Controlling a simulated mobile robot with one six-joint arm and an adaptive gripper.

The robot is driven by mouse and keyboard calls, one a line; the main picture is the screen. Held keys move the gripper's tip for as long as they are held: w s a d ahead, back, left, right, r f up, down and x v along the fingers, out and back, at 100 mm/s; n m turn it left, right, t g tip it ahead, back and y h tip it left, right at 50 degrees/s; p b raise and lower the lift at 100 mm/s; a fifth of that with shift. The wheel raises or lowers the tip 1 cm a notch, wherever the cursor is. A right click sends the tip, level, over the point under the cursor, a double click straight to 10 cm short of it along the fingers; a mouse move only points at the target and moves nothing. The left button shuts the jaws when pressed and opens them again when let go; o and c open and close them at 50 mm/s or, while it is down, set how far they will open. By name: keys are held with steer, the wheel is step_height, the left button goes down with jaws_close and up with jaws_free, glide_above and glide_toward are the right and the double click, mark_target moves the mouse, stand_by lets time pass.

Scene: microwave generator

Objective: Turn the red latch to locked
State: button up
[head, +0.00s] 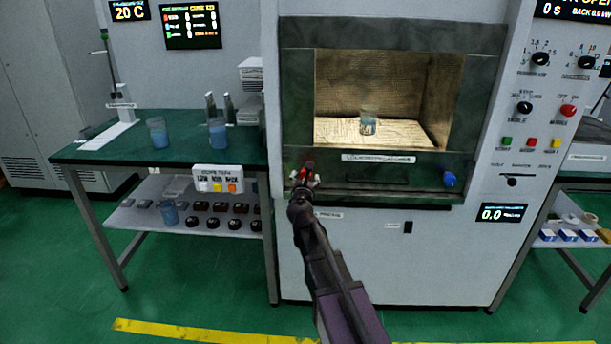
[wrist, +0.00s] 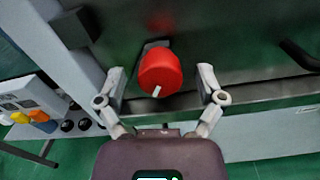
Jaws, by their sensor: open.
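The red latch (head: 308,167) is at the lower left of the microwave chamber front, mostly covered by my gripper in the head view. In the wrist view the red latch (wrist: 160,72) is a round red knob with a small white mark at its lower edge, on a dark base. My gripper (head: 303,180) is right at the latch. In the wrist view my gripper (wrist: 161,80) is open, with one finger on each side of the knob and a visible gap to both. The fingers do not appear to touch it.
A blue knob (head: 449,179) is at the lower right of the chamber front. A beaker (head: 368,122) with blue liquid stands inside the lit chamber. A green-topped table (head: 90,152) with beakers stands at left. A control panel with a red knob (head: 568,110) is at right.

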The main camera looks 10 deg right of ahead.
steer(key=shift+w+d, duration=0.2)
steer(key=shift+w, duration=0.4)
steer(key=c, duration=1.2)
steer(key=shift+o, duration=0.2)
